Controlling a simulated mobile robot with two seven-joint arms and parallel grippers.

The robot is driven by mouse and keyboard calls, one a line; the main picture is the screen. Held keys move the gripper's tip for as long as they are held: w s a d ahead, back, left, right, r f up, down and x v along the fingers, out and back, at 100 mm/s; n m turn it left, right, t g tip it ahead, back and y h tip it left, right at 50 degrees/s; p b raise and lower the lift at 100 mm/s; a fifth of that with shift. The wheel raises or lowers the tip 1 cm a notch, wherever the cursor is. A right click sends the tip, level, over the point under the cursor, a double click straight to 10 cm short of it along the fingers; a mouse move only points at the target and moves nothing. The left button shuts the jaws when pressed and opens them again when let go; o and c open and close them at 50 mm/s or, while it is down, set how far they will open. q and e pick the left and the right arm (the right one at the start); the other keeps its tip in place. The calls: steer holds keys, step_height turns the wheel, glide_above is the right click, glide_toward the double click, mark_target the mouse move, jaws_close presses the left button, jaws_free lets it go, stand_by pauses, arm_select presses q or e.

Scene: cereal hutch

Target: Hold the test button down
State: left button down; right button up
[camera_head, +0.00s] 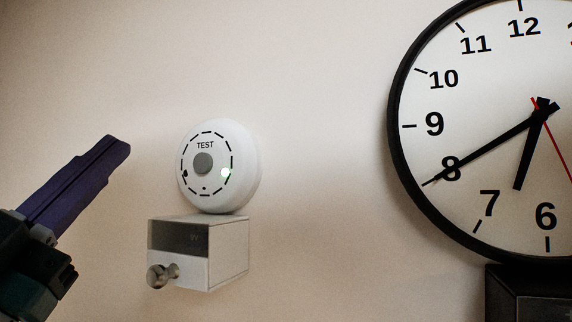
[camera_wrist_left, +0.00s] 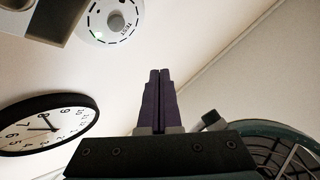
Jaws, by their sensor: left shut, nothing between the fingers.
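A round white alarm (camera_head: 246,172) with the word TEST is on the wall, just above a small box. Its grey round test button (camera_head: 203,163) is at the centre, and a green light glows to the button's right. My left gripper (camera_head: 122,144) is shut and empty, to the left of the alarm and apart from it, its purple fingers pointing up and right. In the left wrist view the shut fingers (camera_wrist_left: 160,75) point up, below and right of the alarm (camera_wrist_left: 97,22) and its button (camera_wrist_left: 116,22). My right gripper is not in view.
A small white box (camera_head: 228,254) with a dark window and a round metal knob (camera_head: 156,277) juts out below the alarm. A large black-rimmed clock (camera_head: 398,165) hangs at the right, above a dark object (camera_head: 530,292). The wall between alarm and clock is bare.

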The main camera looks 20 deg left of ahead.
mark_target(203, 163)
arm_select(q)
steer(key=shift+w+d+b, duration=0.2)
steer(key=shift+w+b, duration=0.35)
steer(key=shift+w, duration=1.7)
steer(key=shift+w+d+b, duration=0.15)
steer(key=shift+w+b, duration=0.4)
steer(key=shift+w, duration=1.65)
steer(key=shift+w, duration=0.4)
steer(key=shift+w+b, duration=0.35)
steer(key=shift+b, duration=0.05)
steer(key=shift+s, duration=0.8)
steer(key=shift+p, duration=0.3)
